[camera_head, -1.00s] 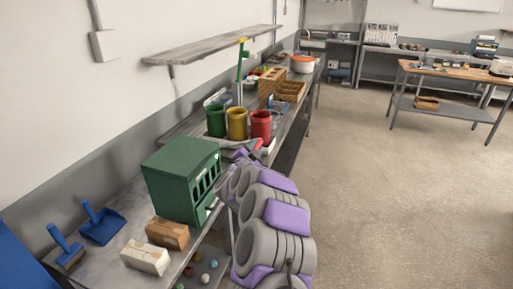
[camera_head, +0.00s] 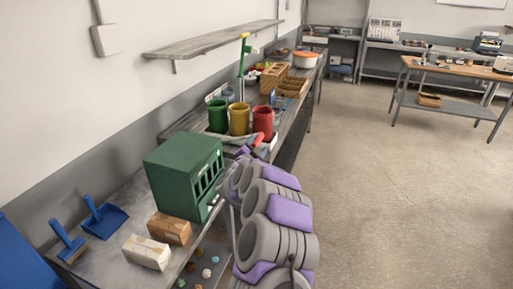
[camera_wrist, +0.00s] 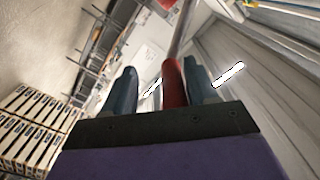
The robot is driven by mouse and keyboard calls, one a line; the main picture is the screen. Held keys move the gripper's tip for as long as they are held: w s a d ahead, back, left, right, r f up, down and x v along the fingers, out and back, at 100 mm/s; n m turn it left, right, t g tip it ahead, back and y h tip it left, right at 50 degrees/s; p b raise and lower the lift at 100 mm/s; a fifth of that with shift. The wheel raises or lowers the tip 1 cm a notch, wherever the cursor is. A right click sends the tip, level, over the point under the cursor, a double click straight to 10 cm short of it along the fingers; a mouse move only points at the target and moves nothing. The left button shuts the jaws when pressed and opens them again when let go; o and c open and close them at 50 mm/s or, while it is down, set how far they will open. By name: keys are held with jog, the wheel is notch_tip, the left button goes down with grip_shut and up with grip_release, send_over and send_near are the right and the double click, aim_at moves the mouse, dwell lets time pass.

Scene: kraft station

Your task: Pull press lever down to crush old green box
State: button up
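In the wrist view a red handle (camera_wrist: 174,82) on a grey rod (camera_wrist: 184,30), apparently the press lever, stands between the dark fingers of my gripper (camera_wrist: 160,76). It is close to the right finger, with a gap to the left finger, so my gripper looks open around it. In the head view my gripper (camera_head: 256,148) is partly hidden by my arm, at the bench edge beside a small red part (camera_head: 258,139). A green box-shaped cabinet (camera_head: 172,172) with slotted openings stands nearer on the bench. I cannot tell whether it is the old green box.
Green (camera_head: 217,116), yellow (camera_head: 239,120) and red (camera_head: 263,124) canisters stand behind my gripper. Two cardboard boxes (camera_head: 147,252) and a blue dustpan (camera_head: 103,217) lie on the near bench. A shelf (camera_head: 215,38) hangs above. The floor (camera_head: 400,190) at right is clear.

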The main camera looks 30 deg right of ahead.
jog(key=shift+s+a, duration=0.35)
jog(key=shift+s, duration=0.15)
jog(key=p+v, duration=0.3)
jog(key=v, duration=1.3)
jog(key=shift+a, duration=0.2)
jog(key=shift+w+f, duration=0.1)
jog(key=shift+f, duration=0.05)
